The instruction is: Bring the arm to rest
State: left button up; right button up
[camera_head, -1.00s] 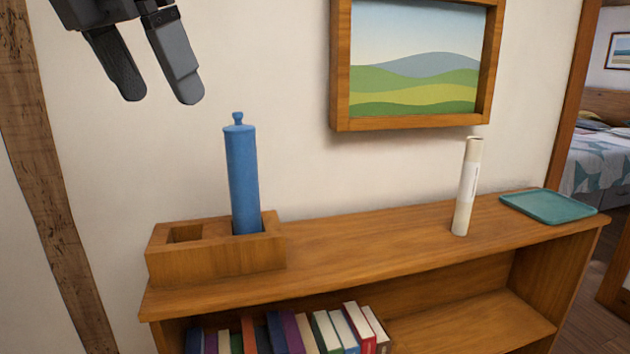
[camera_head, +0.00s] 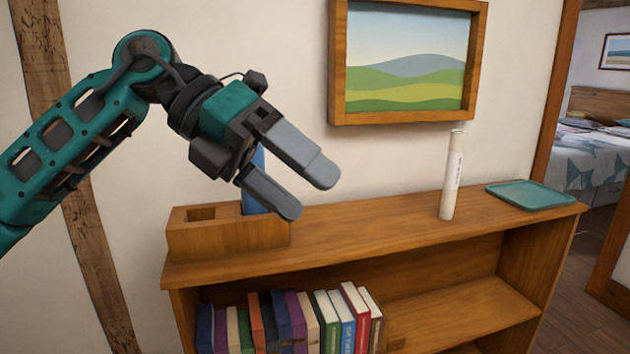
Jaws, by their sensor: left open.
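My left gripper (camera_head: 311,198) is open and empty, in front of the shelf top at the centre left of the head view. Its arm (camera_head: 75,140) comes in from the left, with the fingers pointing down and to the right. Behind the gripper, a blue cylinder (camera_head: 254,200) stands in the wooden holder (camera_head: 225,238); most of the cylinder is hidden by the gripper. The holder's left square hole is empty. My right gripper is not in view.
A bookshelf (camera_head: 380,229) carries the holder, an upright cream tube (camera_head: 452,178) and a teal tray (camera_head: 530,194). Several books (camera_head: 290,322) stand on the shelf below. A framed landscape (camera_head: 405,62) hangs on the wall. A doorway at right shows a bed (camera_head: 592,152).

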pick_arm(q)
jog(key=s+d+f+n+g+h, duration=0.1)
jog(key=d+f+n+g+h, duration=0.1)
jog(key=d+f+g+h, duration=0.3)
jog(key=w+a+f+n+t+y, duration=0.3)
jog(key=a+f+n+t, duration=0.3)
jog(key=f+n+t, duration=0.65)
jog(key=w+a+f+n+t+y, duration=0.2)
jog(key=w+a+f+n+t, duration=0.35)
jog(key=n+t, duration=1.15)
jog(key=s+a+f+n+g+y, duration=0.2)
jog(key=s+a+f+n+g, duration=0.1)
jog(key=s+f, duration=0.3)
jog(key=s+a+f+n+g+y, duration=0.3)
jog(key=s+f, duration=0.3)
jog(key=f, duration=0.5)
jog(key=s+a+f+n+g+y, duration=0.3)
jog(key=s+f+n+g, duration=0.2)
jog(key=f, duration=0.4)
jog(key=shift+s+f, duration=0.15)
jog(key=shift+s, duration=0.65)
